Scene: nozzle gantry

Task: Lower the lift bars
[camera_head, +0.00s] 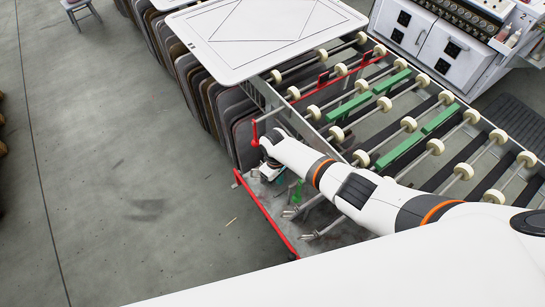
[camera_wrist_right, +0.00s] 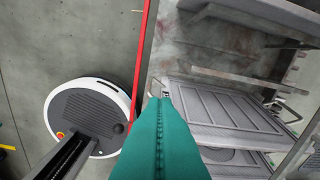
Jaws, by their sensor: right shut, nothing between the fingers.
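Several green lift bars (camera_head: 399,154) lie between the rows of cream rollers on the conveyor in the head view. I cannot tell from this angle whether they stand above the rollers. A red lever (camera_head: 255,134) hangs at the near left corner of the conveyor and joins a long red rod. My left gripper is out of view.
A red rail (camera_head: 265,213) runs along the near low edge. Grey trays (camera_wrist_right: 235,112) show in the wrist view. Floor at left is clear.

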